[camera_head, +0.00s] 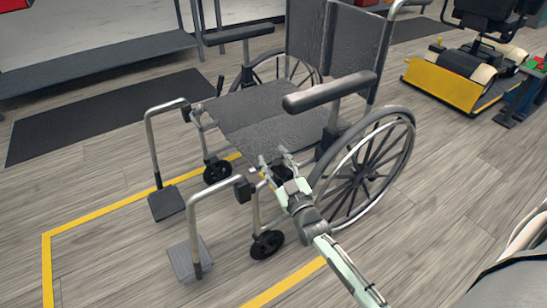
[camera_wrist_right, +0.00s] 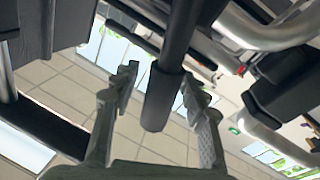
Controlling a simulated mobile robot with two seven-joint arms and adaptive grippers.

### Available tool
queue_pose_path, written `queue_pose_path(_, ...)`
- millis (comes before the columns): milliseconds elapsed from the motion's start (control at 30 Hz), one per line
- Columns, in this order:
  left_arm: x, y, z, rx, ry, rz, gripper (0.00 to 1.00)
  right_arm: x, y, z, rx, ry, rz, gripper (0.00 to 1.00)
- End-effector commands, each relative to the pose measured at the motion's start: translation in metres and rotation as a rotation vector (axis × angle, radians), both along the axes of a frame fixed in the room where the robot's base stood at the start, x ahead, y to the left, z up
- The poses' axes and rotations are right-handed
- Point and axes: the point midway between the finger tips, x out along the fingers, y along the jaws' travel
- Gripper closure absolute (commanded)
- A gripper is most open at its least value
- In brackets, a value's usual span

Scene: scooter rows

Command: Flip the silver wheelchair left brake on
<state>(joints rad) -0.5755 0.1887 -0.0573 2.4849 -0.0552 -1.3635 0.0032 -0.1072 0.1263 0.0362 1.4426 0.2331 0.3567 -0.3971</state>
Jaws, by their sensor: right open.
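The silver wheelchair (camera_head: 262,110) stands in the middle of the head view, with a grey seat, black armrests and large wheels. My right gripper (camera_head: 277,158) is at its near side, by the front seat edge and ahead of the near large wheel (camera_head: 365,165). In the right wrist view, a black rod with a thicker grip, which looks like the brake lever (camera_wrist_right: 163,97), points between the two spread fingers of my right gripper (camera_wrist_right: 158,86). The fingers appear apart from it. In the head view my gripper largely hides this lever. My left gripper is not in view.
The near footrest (camera_head: 190,259) and front caster (camera_head: 267,244) stand close to my right arm. A grey bench (camera_head: 100,63) runs along the back wall. A yellow-fronted scooter (camera_head: 443,85) stands at the back right. The floor right of the wheelchair is clear.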

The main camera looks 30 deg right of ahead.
Motion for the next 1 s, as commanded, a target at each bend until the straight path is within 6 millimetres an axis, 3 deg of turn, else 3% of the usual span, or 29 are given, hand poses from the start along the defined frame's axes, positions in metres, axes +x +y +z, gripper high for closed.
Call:
queue_pose_path(300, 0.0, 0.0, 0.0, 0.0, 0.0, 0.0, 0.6, -0.066, 0.006, -0.01, 0.002, 0.006, -0.001, 0.56)
queue_pose_path(500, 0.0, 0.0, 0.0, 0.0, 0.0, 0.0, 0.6, -0.098, 0.009, -0.014, 0.001, 0.005, -0.001, 0.56)
queue_pose_path(700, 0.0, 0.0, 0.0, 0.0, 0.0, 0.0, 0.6, -0.11, 0.01, -0.014, -0.001, 0.002, -0.001, 0.56)
queue_pose_path(1000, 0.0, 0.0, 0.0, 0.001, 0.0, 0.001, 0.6, -0.11, 0.01, -0.014, 0.0, 0.002, -0.001, 0.56)
